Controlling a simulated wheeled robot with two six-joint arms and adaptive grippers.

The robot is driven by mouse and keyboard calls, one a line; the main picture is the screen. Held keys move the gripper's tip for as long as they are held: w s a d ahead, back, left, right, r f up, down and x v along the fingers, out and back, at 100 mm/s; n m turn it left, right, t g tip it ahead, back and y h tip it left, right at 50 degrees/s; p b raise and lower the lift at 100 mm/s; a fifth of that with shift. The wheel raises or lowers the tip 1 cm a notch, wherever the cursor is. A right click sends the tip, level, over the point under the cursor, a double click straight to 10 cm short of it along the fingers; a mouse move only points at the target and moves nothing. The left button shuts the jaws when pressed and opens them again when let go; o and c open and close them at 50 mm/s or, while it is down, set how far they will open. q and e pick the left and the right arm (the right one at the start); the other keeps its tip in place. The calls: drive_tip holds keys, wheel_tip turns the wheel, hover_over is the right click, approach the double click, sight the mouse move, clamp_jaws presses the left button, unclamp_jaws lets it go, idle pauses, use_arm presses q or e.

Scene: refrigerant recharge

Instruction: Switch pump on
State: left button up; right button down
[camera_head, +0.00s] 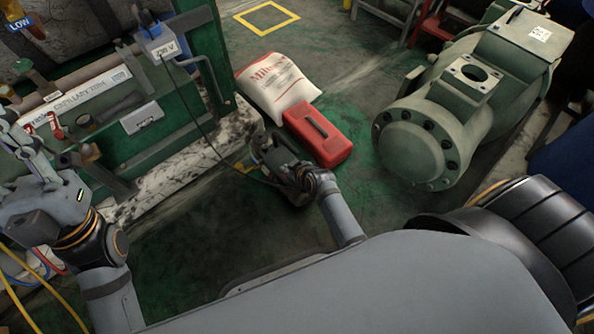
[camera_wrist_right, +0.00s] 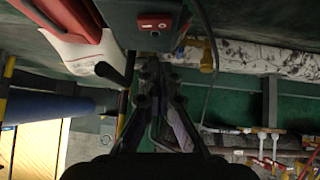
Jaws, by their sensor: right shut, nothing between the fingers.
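The pump (camera_head: 278,160) is a dark grey-green unit on the floor, beside a red case. My right gripper (camera_head: 303,174) is at the pump's near right side in the head view and partly hides it. In the right wrist view the pump body (camera_wrist_right: 120,18) is at the top, with a small red switch panel (camera_wrist_right: 153,22) on its face. My right gripper (camera_wrist_right: 152,68) is shut and empty, its fingertips just below that panel. I cannot tell whether they touch. My left gripper (camera_head: 12,138) is at the left edge, partly cut off, its fingers unclear.
The red case (camera_head: 318,135) and a white sack (camera_head: 278,84) lie close behind the pump. A green frame (camera_head: 185,125) on a pale plinth stands left, with a cable (camera_head: 205,135) running down to the pump. A large green compressor (camera_head: 440,125) stands right. Some floor between is clear.

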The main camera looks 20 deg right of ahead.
use_arm(q)
drive_tip(key=w+f+n+g+y+p, duration=0.1)
drive_tip(key=w+f+n+g+y, duration=0.3)
drive_tip(key=w+f+y, duration=0.4)
drive_tip(key=w+f+n+g+y+p, duration=0.25)
drive_tip(key=w+f+g, duration=0.3)
drive_tip(key=f, duration=0.45)
drive_tip(key=s+f+g, duration=0.3)
drive_tip(key=f+g, duration=0.2)
drive_tip(key=f, duration=0.6)
drive_tip(key=s+f+n+g+p, duration=0.1)
drive_tip(key=s+f+g, duration=0.2)
drive_tip(key=f, duration=0.8)
drive_tip(key=shift+s+f+g, duration=0.25)
drive_tip(key=shift+g, duration=0.7)
use_arm(e)
drive_tip(key=v, duration=0.9)
drive_tip(key=shift+s+f, duration=0.15)
drive_tip(key=shift+f, duration=0.05)
use_arm(q)
drive_tip(key=shift+a+y, duration=0.1)
drive_tip(key=shift+y, duration=0.15)
use_arm(e)
drive_tip(key=shift+a, duration=0.1)
